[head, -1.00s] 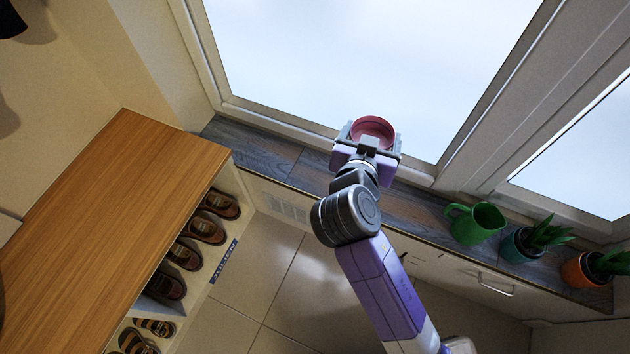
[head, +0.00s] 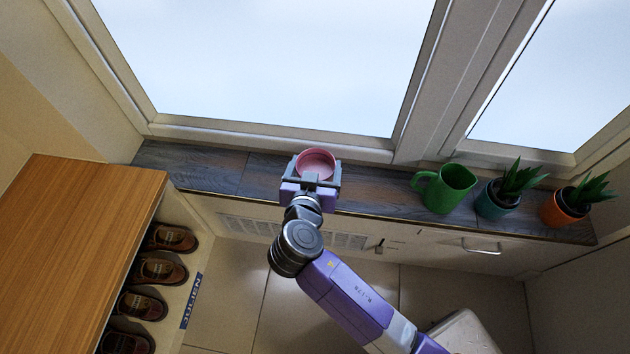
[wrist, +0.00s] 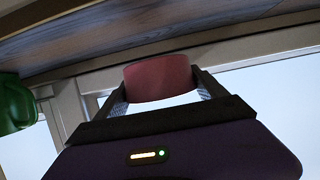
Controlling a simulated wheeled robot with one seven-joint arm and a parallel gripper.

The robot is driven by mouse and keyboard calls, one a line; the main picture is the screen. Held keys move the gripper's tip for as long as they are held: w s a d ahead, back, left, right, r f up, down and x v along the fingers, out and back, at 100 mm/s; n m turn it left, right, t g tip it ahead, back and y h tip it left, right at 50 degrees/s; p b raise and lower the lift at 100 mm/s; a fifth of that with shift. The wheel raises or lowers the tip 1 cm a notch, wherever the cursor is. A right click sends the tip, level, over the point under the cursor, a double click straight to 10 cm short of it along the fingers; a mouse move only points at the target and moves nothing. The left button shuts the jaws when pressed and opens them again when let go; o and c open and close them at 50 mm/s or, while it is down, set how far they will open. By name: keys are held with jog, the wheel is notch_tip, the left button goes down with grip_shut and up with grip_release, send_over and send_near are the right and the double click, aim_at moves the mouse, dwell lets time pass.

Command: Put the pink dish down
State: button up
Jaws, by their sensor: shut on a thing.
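The pink dish (head: 316,163) is round and shallow. It is held between the fingers of my gripper (head: 315,172), over the dark wooden window sill (head: 220,175) in the head view. In the wrist view the pink dish (wrist: 158,78) sits between the two fingertips of my gripper (wrist: 160,88), with the sill's wood surface (wrist: 140,35) along the top of the picture. I cannot tell whether the dish touches the sill.
A green pitcher (head: 445,188) stands on the sill to the right, then potted plants in a teal pot (head: 493,203) and an orange pot (head: 562,208). The sill left of the dish and between dish and pitcher is bare. A shoe cubby (head: 85,230) stands at left.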

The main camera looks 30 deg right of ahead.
jog(key=shift+f+b, duration=0.95)
jog(key=shift+f, duration=1.4)
jog(key=shift+f, duration=0.2)
jog(key=o, duration=1.5)
jog(key=shift+c, duration=0.2)
jog(key=shift+r, duration=0.15)
